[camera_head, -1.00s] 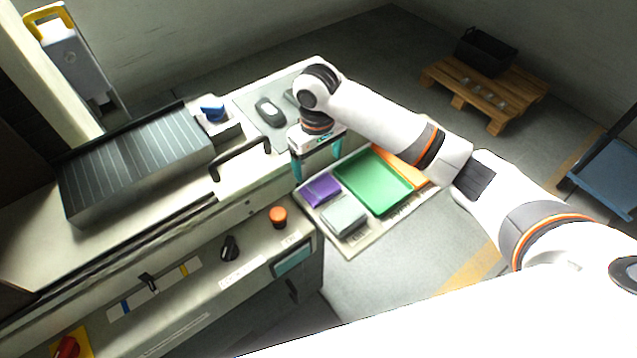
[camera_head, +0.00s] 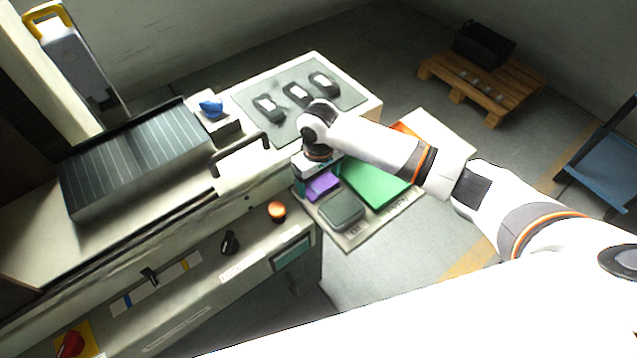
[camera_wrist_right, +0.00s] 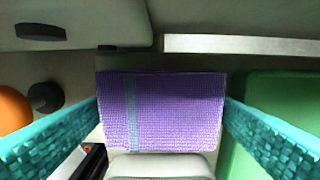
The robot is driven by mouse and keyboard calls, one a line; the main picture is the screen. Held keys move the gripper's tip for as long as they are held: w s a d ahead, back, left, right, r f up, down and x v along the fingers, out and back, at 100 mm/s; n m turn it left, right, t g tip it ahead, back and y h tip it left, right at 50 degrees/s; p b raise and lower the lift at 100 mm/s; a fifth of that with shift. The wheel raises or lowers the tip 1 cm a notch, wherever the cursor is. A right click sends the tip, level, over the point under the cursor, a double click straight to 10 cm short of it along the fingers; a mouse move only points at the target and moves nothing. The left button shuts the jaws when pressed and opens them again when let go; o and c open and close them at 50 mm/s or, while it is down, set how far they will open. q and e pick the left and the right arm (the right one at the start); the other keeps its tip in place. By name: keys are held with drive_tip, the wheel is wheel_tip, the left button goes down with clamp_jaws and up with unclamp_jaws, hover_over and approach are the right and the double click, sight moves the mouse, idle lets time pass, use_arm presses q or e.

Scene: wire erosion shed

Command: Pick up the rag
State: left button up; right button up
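The rag is a purple woven cloth with a pale stripe. In the head view the rag (camera_head: 322,187) lies on the pale board beside the machine, partly hidden by my right gripper. In the right wrist view the rag (camera_wrist_right: 170,105) fills the middle, between the two teal fingers. My right gripper (camera_head: 316,176) is open, pointing down over the rag. In the wrist view the right gripper (camera_wrist_right: 161,112) has a finger at each side edge of the cloth; I cannot tell whether they touch it. My left gripper is not in view.
A grey-lidded box (camera_head: 341,209) and a green tray (camera_head: 373,184) sit close to the rag on the board (camera_head: 358,240). The machine (camera_head: 262,185), with an orange button (camera_head: 277,211), stands at the left. A wooden pallet (camera_head: 493,92) is farther back.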

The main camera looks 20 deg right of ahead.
sight(318, 182)
drive_tip(key=c, duration=0.4)
wheel_tip(318, 182, up, 10)
drive_tip(key=shift+r+b, duration=0.1)
drive_tip(key=shift+b, duration=0.2)
drive_tip(key=shift+c, duration=0.2)
drive_tip(key=o, duration=0.4)
drive_tip(key=c, duration=0.3)
